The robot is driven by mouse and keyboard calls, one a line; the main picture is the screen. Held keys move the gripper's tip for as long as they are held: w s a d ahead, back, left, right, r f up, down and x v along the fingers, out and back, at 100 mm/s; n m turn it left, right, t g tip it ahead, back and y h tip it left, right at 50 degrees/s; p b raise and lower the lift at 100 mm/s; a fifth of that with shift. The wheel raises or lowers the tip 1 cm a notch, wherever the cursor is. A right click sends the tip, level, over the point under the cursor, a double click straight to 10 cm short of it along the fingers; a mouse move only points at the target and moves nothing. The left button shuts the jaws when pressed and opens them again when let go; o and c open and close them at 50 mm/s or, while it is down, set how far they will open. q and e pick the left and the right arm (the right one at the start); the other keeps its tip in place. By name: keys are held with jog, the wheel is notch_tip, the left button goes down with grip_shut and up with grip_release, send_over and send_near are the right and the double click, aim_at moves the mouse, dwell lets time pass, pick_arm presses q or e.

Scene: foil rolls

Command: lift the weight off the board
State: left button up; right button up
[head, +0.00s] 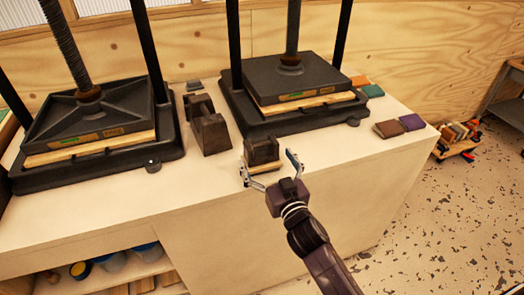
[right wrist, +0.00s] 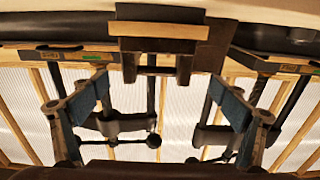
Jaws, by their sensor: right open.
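A dark weight (head: 262,149) with a raised shape on top sits on a small pale wooden board (head: 266,168) near the table's front edge. My right gripper (head: 269,164) is open in front of it, its two fingers spread to either side of the weight. In the right wrist view, which looks upside down, the weight (right wrist: 157,46) and the board's edge (right wrist: 160,30) lie ahead, centred between the open fingers (right wrist: 160,95). The fingers do not appear to touch the weight. My left gripper is not in view.
Two black screw presses (head: 90,120) (head: 300,85) stand on the pale table (head: 160,215). A dark blocky object (head: 209,130) stands between them, left of the weight. Coloured pads (head: 388,129) lie at the right. Free tabletop lies left of the gripper.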

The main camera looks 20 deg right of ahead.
aim_at(262, 146)
jog(key=w, duration=0.2)
jog(key=w+p, duration=0.1)
jog(key=w, duration=0.1)
jog(key=shift+w+d, duration=0.2)
jog(key=shift+w, duration=0.2)
jog(key=shift+w+a, duration=0.1)
jog(key=shift+w, duration=0.5)
jog(key=shift+c, duration=0.3)
jog(key=c, duration=2)
jog(key=shift+r, duration=0.25)
jog(key=shift+c, duration=0.6)
